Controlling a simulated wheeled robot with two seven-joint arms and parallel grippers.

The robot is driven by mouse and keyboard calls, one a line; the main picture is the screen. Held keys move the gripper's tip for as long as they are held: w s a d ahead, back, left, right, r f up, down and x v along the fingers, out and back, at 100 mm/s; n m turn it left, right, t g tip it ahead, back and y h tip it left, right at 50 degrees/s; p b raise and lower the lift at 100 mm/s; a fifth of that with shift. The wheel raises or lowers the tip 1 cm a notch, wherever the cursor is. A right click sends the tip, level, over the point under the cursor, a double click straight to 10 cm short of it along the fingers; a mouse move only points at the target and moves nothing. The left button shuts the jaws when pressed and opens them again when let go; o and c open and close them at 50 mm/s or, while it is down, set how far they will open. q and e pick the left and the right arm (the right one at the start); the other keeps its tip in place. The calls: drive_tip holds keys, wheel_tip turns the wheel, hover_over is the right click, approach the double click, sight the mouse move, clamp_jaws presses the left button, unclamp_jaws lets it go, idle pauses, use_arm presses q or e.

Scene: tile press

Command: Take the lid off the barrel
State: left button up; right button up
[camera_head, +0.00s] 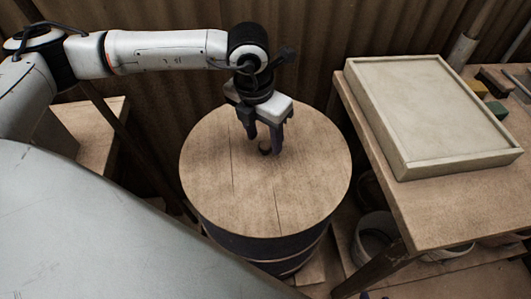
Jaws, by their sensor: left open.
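The barrel (265,248) is dark and stands upright in the middle of the view. Its round wooden lid (235,185) lies flat on top, with a crack running across the boards. A small dark handle (265,149) shows near the lid's middle. My left gripper (263,146) points down over the lid with its fingers apart, one on each side of the handle. I cannot tell whether the fingers touch the handle. My right gripper is not in view.
A wooden table (430,215) on the right holds a pale, shallow rimmed tray (430,110). Small blocks lie at its far right. Buckets (375,235) stand on a low shelf under it. A corrugated wall closes off the back. Another wooden surface (95,130) is at left.

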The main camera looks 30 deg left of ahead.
use_arm(q)
drive_tip(key=shift+w+f, duration=0.2)
drive_tip(key=shift+f, duration=0.8)
drive_tip(key=shift+c, duration=0.2)
clamp_jaws()
drive_tip(key=shift+r, duration=0.1)
idle(0.4)
